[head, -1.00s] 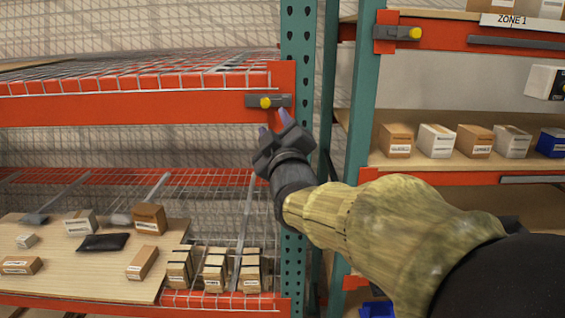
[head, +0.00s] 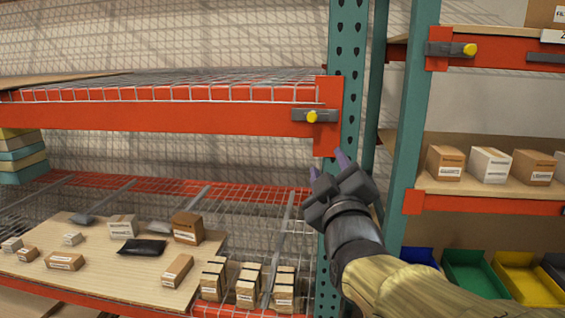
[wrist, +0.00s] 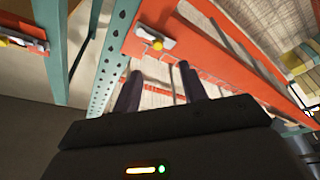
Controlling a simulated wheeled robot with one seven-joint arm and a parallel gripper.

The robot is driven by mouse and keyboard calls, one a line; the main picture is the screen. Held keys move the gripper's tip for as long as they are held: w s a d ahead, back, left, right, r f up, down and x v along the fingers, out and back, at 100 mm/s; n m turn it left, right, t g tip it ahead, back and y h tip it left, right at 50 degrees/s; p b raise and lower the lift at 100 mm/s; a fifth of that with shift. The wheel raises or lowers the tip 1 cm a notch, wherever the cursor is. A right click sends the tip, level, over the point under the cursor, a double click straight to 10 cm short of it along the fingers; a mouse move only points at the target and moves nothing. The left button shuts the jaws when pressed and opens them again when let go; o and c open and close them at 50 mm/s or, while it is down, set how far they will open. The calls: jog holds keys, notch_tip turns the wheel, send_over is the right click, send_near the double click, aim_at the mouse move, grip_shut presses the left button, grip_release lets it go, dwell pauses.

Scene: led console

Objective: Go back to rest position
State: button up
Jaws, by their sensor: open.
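My gripper (head: 328,166) is open and empty in the head view, in front of the green rack post (head: 343,95). It is below and a little right of a grey console with a yellow button (head: 311,117) on the orange beam, clear of it. In the wrist view my two dark fingers (wrist: 157,86) stand apart with nothing between them. The console's yellow button (wrist: 157,45) shows beyond the fingertips.
A second console with a yellow button (head: 469,50) is on the right rack. Boxes and a black pouch (head: 142,247) lie on the wooden shelf (head: 95,262) at lower left. Coloured bins (head: 476,275) and boxes fill the right rack. Space before the left beam is clear.

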notch_tip(320, 180, down, 22)
jog(key=d+m+g, duration=0.1)
jog(key=m+g, duration=0.3)
jog(key=g, duration=0.5)
jog(key=s+d+f+m+g, duration=0.1)
jog(key=s+f+m+g, duration=0.4)
jog(key=s+f+g, duration=0.4)
jog(key=s+f, duration=0.3)
jog(key=f, duration=0.3)
jog(key=shift+s+d+f, duration=0.25)
jog(key=shift+s, duration=0.15)
